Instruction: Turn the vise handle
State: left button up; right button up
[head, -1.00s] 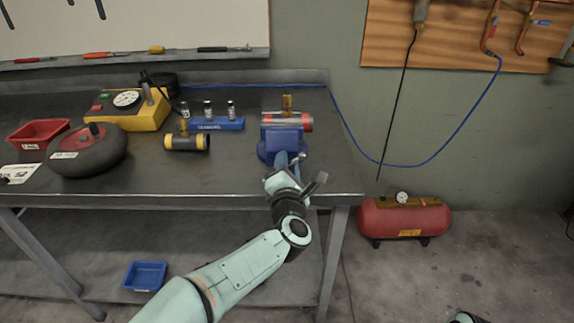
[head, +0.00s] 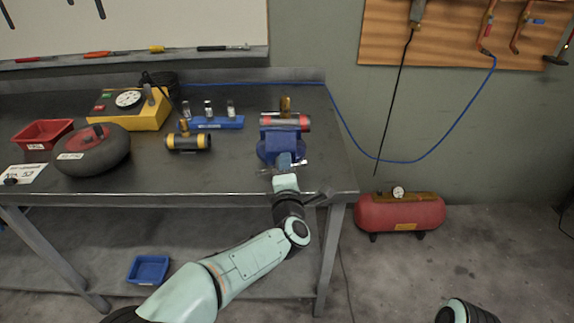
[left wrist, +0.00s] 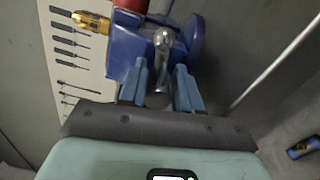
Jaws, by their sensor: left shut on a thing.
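The blue vise (head: 272,147) stands at the right front of the workbench, and it also shows in the left wrist view (left wrist: 125,45). A red and grey cylinder with a brass fitting (head: 285,107) sits in its jaws. The metal vise handle (head: 302,162) is at the vise's front, with its rounded steel end in the left wrist view (left wrist: 162,42). My left gripper (head: 285,167) is at the vise's front, shut on the handle; its two blue fingers flank the handle in the left wrist view (left wrist: 160,90). The fingers partly hide the handle. My right gripper is out of view.
The workbench (head: 230,175) holds a yellow gauge box (head: 130,110), a wheel (head: 90,155), a red tray (head: 42,133), a yellow-ended black cylinder (head: 188,142) and a blue rack (head: 215,123). A red compressor (head: 400,213) stands on the floor at right.

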pick_arm(q)
jog(key=shift+a+f, duration=0.1)
jog(key=shift+f, duration=0.1)
dwell(0.4)
jog(key=o, duration=1)
jog(key=shift+r, duration=0.1)
jog(key=shift+s, duration=0.5)
jog(key=s, duration=1.2)
jog(key=shift+s, duration=0.25)
